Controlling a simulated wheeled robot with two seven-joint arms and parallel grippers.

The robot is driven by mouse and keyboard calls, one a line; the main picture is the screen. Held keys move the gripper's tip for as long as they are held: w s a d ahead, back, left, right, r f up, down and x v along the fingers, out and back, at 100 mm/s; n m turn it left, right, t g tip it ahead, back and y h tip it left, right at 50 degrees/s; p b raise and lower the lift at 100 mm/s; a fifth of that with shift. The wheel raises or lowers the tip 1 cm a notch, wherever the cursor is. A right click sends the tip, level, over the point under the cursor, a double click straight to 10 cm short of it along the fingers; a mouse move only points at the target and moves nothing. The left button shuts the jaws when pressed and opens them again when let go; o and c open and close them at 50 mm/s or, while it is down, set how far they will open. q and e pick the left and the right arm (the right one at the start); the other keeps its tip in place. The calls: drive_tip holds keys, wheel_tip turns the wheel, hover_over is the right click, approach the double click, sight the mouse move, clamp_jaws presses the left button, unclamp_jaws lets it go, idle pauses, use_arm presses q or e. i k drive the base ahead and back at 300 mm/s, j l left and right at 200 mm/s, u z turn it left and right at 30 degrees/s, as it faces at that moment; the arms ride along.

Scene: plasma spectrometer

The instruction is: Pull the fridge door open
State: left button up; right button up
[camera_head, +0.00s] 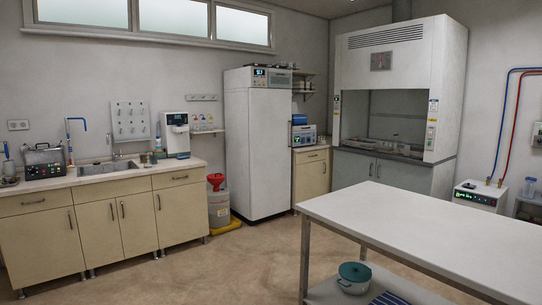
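The fridge (257,150) is a tall white cabinet against the back wall, left of the fume hood. A small dark display panel (261,73) sits at its top. Its tall white front looks shut. A handle is too small to make out. Neither of my grippers shows in the head view, and the fridge stands well away across the room.
A white table (430,225) fills the right foreground, with a teal pot (354,272) on its lower shelf. A sink counter (101,178) runs along the left wall. A red-topped waste container (218,204) on a yellow base stands left of the fridge. Floor before the fridge is clear.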

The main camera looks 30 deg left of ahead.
sight(270, 123)
drive_tip(key=i+j+u, duration=0.3)
drive_tip(key=i, duration=0.2)
drive_tip(key=i+u, duration=0.3)
drive_tip(key=i, duration=0.2)
drive_tip(key=i+j+u, duration=0.2)
drive_tip(key=i+u, duration=0.15)
drive_tip(key=i, duration=0.25)
drive_tip(key=i+u, duration=0.3)
drive_tip(key=i, duration=0.25)
drive_tip(key=i+l+u, duration=0.1)
drive_tip(key=i+u, duration=0.25)
drive_tip(key=i, duration=0.25)
drive_tip(key=i+l+u, duration=0.35)
drive_tip(key=i, duration=0.2)
drive_tip(key=i+z, duration=0.25)
drive_tip(key=i, duration=0.2)
drive_tip(key=i+j+z, duration=0.1)
drive_tip(key=i+z, duration=0.15)
drive_tip(key=i, duration=0.2)
drive_tip(key=i+j+z, duration=0.25)
drive_tip(key=i, duration=0.2)
drive_tip(key=i+j+z, duration=0.2)
drive_tip(key=i, duration=0.25)
drive_tip(key=i+l+z, duration=0.3)
drive_tip(key=i+z, duration=0.7)
drive_tip(key=i+j+z, duration=0.1)
drive_tip(key=i+z, duration=0.4)
drive_tip(key=i, duration=0.15)
